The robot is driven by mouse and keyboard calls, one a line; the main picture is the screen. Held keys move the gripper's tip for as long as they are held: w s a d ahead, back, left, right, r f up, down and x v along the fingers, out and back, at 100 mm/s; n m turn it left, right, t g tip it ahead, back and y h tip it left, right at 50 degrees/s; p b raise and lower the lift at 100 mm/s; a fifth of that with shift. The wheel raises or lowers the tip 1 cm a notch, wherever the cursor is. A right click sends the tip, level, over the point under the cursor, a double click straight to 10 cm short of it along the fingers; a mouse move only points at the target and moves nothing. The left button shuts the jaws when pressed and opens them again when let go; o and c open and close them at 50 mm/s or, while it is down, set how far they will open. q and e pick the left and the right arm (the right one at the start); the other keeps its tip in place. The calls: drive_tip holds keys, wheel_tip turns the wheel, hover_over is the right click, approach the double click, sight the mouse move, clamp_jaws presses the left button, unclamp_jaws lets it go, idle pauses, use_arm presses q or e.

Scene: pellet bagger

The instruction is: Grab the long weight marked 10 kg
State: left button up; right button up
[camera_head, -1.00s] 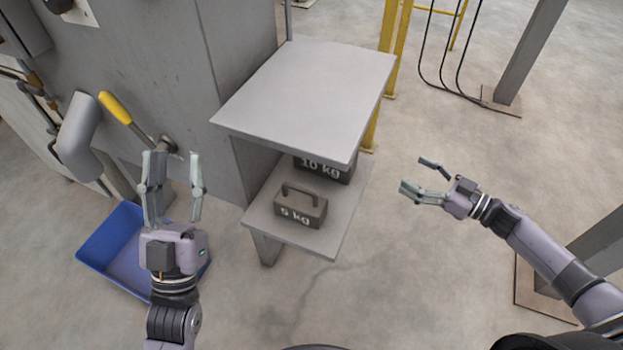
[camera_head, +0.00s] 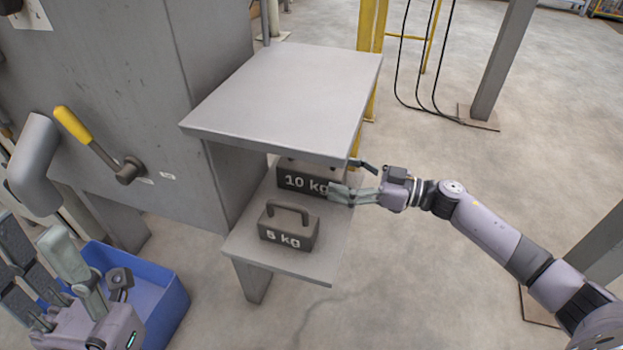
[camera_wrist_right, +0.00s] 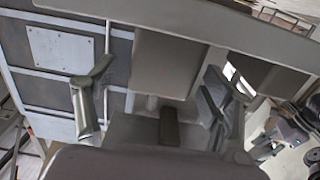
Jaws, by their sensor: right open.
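The dark 10 kg weight (camera_head: 298,181) stands on the lower shelf (camera_head: 258,254), under the top plate; its upper part is hidden by that plate. My right gripper (camera_head: 350,178) is open at the weight's right end, one finger overlapping the end of its label in the head view. I cannot tell whether they touch. In the right wrist view the two fingers (camera_wrist_right: 160,100) are spread, with a dark block and handle (camera_wrist_right: 168,125) between them. My left gripper (camera_head: 38,250) is open and empty at the lower left, over a blue bin.
A 5 kg weight (camera_head: 288,229) with a raised handle stands in front of the 10 kg one. The top plate (camera_head: 290,90) hangs low over the shelf. The blue bin (camera_head: 165,318) and a yellow-handled lever (camera_head: 75,127) are left.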

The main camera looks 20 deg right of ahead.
sight(318, 170)
drive_tip(key=b+x, duration=0.2)
drive_tip(key=x, duration=0.4)
drive_tip(key=shift+b, duration=0.3)
drive_tip(key=shift+c, duration=0.4)
drive_tip(key=shift+s, duration=0.1)
clamp_jaws()
drive_tip(key=shift+r, duration=0.15)
